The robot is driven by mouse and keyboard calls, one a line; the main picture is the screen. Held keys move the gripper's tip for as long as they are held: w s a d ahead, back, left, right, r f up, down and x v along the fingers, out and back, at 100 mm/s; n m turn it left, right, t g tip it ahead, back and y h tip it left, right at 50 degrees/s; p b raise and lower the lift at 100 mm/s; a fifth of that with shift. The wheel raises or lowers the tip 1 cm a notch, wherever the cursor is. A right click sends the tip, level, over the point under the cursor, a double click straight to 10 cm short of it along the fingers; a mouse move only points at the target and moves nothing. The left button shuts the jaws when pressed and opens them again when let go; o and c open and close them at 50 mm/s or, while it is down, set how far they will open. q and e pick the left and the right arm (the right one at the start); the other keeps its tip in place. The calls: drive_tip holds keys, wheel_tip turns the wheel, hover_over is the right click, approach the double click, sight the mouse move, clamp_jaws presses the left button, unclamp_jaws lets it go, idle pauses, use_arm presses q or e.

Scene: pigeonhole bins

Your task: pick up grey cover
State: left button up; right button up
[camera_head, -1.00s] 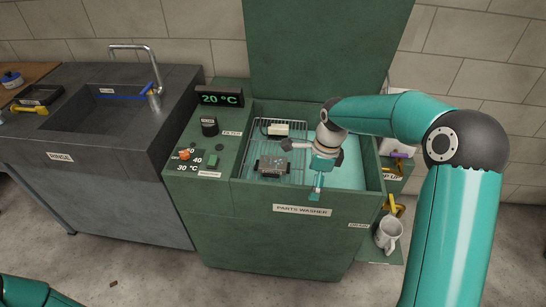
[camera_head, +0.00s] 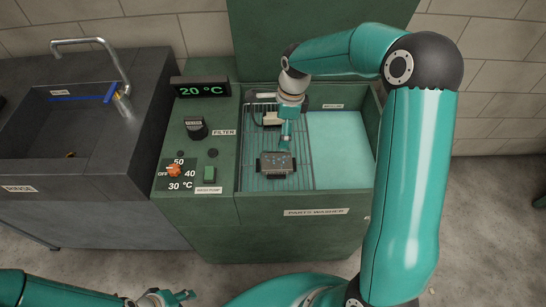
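A dark grey, box-like part, which I take to be the grey cover (camera_head: 277,165), lies on the wire rack inside the green parts washer (camera_head: 262,208) in the head view. My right gripper (camera_head: 286,142) points down over the rack, just behind the cover in the picture, with its teal fingertips close to the cover's back edge. I cannot tell whether it touches, and its finger gap is not clear. My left gripper (camera_head: 178,298) is low at the bottom edge, away from the washer and partly cut off.
A cream block (camera_head: 271,119) lies on the rack behind, partly hidden by my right gripper. Teal liquid (camera_head: 340,150) fills the washer's right side. The raised lid (camera_head: 300,40) stands behind. A control panel (camera_head: 190,172) and a dark sink (camera_head: 60,130) are to the left.

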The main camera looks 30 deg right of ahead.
drive_tip(key=p, duration=0.1)
hover_over(277, 161)
wheel_tip(277, 161, down, 10)
drive_tip(key=shift+w+d+r, duration=0.1)
drive_tip(key=shift+w+d, duration=0.05)
drive_tip(key=f, duration=0.1)
drive_tip(key=f+p, duration=0.1)
drive_tip(key=f, duration=0.1)
drive_tip(key=f+p, duration=0.1)
drive_tip(key=shift+s+f, duration=0.3)
drive_tip(key=shift+f, duration=0.4)
drive_tip(key=shift+c, duration=0.3)
drive_tip(key=c, duration=1.6)
